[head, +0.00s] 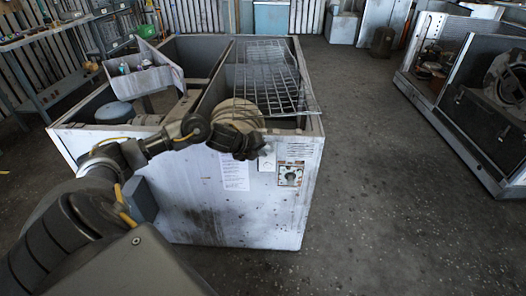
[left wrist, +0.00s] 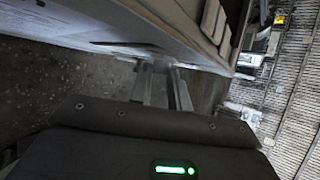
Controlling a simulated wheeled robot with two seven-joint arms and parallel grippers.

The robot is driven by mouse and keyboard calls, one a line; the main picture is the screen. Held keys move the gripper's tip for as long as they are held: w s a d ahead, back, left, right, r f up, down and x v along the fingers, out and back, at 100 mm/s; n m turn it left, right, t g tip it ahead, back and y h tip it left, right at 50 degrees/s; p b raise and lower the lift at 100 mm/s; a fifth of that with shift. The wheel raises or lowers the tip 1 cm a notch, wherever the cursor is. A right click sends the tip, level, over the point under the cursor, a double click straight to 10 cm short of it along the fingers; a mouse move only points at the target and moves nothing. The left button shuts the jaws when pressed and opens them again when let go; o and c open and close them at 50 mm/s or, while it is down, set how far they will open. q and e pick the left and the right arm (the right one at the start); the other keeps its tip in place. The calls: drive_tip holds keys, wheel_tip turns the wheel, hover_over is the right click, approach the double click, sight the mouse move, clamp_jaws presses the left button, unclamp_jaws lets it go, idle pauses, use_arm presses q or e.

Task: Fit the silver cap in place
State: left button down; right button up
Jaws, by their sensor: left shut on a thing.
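My left gripper (head: 248,150) is in front of the top front edge of the open blower housing (head: 190,212). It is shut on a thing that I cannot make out. In the left wrist view its two fingers (left wrist: 160,88) reach toward the pale housing panel (left wrist: 110,22), and their tips look close to it. I cannot clearly pick out the silver cap in either view; the fingers or the wrist may hide it. My right gripper is out of view.
A wire rack (head: 270,75) and a pale rounded part (head: 238,112) lie at the housing's top. A grey tray (head: 145,72) rests on its left part. A dial plate (head: 290,175) is on the front. Another open unit (head: 470,95) stands right; floor between is clear.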

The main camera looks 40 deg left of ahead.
use_arm(q)
drive_tip(key=shift+a+f, duration=0.1)
drive_tip(key=shift+f, duration=0.15)
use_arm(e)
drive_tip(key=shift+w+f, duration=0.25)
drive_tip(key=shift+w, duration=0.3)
use_arm(q)
drive_tip(key=c, duration=1.2)
unclamp_jaws()
drive_tip(key=shift+a+f, duration=0.15)
drive_tip(key=shift+a, duration=0.05)
drive_tip(key=shift+c, duration=0.2)
drive_tip(key=o, duration=0.5)
drive_tip(key=shift+d, duration=0.15)
drive_tip(key=shift+s+d+r+p, duration=0.15)
drive_tip(key=shift+s+d+p, duration=0.25)
drive_tip(key=shift+s+d, duration=1.05)
drive_tip(key=shift+s+d+r+p, duration=0.15)
drive_tip(key=shift+s+d+p, duration=0.25)
drive_tip(key=shift+s+d, duration=1)
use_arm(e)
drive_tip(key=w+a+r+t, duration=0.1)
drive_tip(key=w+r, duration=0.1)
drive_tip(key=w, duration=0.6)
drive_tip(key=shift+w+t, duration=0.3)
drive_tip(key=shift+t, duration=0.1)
use_arm(q)
drive_tip(key=shift+s+a, duration=0.2)
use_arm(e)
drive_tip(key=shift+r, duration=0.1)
